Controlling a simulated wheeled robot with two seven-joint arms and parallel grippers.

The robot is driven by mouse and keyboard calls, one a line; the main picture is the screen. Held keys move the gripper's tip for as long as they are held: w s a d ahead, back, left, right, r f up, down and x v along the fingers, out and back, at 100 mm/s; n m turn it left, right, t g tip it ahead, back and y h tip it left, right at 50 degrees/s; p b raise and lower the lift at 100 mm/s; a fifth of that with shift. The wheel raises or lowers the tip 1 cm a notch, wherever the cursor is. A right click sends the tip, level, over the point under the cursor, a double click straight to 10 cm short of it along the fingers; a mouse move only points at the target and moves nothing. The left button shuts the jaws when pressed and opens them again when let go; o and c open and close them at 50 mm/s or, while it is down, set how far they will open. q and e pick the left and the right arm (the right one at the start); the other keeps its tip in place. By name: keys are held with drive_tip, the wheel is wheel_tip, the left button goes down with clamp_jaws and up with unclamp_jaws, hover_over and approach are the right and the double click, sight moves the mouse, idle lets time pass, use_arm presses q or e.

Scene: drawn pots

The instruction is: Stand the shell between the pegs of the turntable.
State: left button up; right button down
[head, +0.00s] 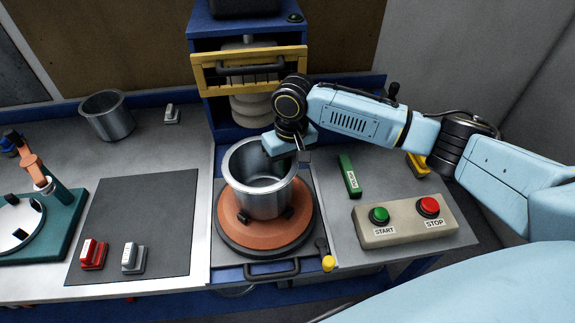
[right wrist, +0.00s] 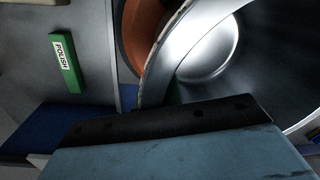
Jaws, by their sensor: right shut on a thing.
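The shell, a shiny grey metal pot (head: 258,185), stands upright on the orange turntable (head: 238,233), in the middle of it. Dark pegs (head: 267,214) show at its base; those behind it are hidden. My right gripper (head: 287,152) is shut on the shell's far rim. In the right wrist view the shell's open inside (right wrist: 215,50) shows beyond the dark finger (right wrist: 170,118), with the orange turntable (right wrist: 145,35) below. Whether the base rests fully on the turntable I cannot tell. My left gripper is not in view.
A second metal pot (head: 107,115) stands at the back left. A control box (head: 404,219) with START and STOP buttons and a green POLISH block (head: 350,176) lie to the right. A yellow guard (head: 249,70) stands behind. Red (head: 93,254) and grey (head: 134,258) clamps lie on the dark mat (head: 135,215).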

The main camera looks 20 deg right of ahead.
drive_tip(key=shift+r, duration=0.1)
idle(0.4)
drive_tip(key=c, duration=1.5)
unclamp_jaws()
drive_tip(key=r, duration=0.8)
drive_tip(key=d+r, duration=0.1)
drive_tip(key=r, duration=0.4)
drive_tip(key=shift+b, duration=0.3)
